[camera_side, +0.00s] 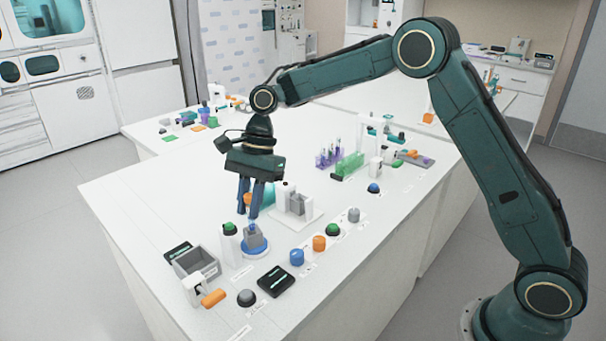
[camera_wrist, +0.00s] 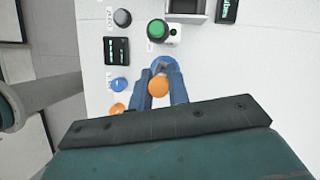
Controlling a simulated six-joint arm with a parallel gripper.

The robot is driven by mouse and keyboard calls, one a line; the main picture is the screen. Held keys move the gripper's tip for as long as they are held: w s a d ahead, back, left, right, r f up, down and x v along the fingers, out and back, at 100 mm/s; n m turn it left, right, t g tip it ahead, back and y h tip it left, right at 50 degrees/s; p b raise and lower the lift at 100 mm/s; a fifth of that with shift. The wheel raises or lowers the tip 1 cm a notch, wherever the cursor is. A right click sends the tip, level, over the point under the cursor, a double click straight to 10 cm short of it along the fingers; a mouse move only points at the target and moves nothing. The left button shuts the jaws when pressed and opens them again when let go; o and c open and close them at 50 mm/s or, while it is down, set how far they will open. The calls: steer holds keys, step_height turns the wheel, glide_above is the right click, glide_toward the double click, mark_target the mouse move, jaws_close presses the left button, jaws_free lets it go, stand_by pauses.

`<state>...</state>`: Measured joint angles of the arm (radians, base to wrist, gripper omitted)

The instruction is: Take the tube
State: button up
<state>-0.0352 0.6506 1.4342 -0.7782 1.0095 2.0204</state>
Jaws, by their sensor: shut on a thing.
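My gripper (camera_side: 251,212) points straight down over the front left of the white bench. Its blue fingers are shut on a tube with an orange cap (camera_wrist: 158,86); the cap shows between the fingers in the wrist view, and a bit of orange shows between them in the side view. The fingertips are just above a grey block on a round blue base (camera_side: 254,246); the blue base also shows behind the cap in the wrist view (camera_wrist: 165,63). The fingers hide most of the tube, so I cannot tell whether its lower end is inside the block.
A white post with a green button (camera_side: 229,229) stands close beside the block. A grey bin (camera_side: 196,264), a black panel (camera_side: 276,281) and several coloured knobs surround it. A white-and-grey stand (camera_side: 297,205) is behind to the right. Purple (camera_side: 328,159) and green (camera_side: 347,166) racks stand farther back.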

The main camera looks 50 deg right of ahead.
steer(key=shift+r, duration=3.2)
steer(key=shift+d, duration=0.15)
